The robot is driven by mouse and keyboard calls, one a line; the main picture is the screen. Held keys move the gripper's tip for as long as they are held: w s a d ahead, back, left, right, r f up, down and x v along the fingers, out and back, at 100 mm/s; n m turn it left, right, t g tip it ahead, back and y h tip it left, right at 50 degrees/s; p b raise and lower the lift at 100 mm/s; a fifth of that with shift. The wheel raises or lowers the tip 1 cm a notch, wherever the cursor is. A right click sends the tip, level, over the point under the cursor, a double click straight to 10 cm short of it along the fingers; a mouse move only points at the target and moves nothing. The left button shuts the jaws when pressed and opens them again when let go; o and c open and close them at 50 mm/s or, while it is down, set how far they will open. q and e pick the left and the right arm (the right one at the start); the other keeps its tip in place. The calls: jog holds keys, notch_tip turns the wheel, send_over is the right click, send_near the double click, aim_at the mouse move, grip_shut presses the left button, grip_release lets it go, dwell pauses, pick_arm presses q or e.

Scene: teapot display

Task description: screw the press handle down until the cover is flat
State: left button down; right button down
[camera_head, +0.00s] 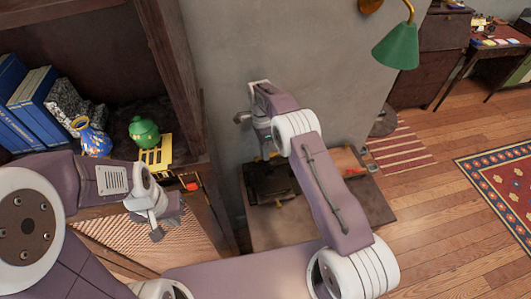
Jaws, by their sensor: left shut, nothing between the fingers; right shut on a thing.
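The press (270,182) is a dark, low form on the small wooden table by the wall. It is partly covered by my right arm. My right gripper (256,122) is above the press and points down. It is shut on what appears to be the press handle, which is mostly hidden by the gripper. I cannot tell whether the cover lies flat. My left gripper (156,226) is shut and empty in front of the shelf, left of and apart from the press.
The wooden table (375,205) has bare surface at its right. The shelf at left holds blue books (38,90), a blue vase (92,138), a green teapot (144,131) and a yellow-black item (157,156). A green lamp (397,46) hangs at upper right. Open floor lies right.

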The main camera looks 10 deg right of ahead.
jog(key=m, duration=0.2)
jog(key=w+m+y, duration=0.1)
jog(key=m, duration=0.2)
jog(key=shift+w+d+r+m, duration=0.1)
jog(key=shift+w+d+m, duration=0.05)
jog(key=shift+m, duration=0.15)
dwell(0.4)
jog(key=c, duration=1.5)
grip_release()
jog(key=s+d+r+b, duration=0.4)
jog(key=s+d+r, duration=0.4)
jog(key=r, duration=0.3)
jog(key=shift+d+b, duration=0.2)
jog(key=shift+b, duration=0.15)
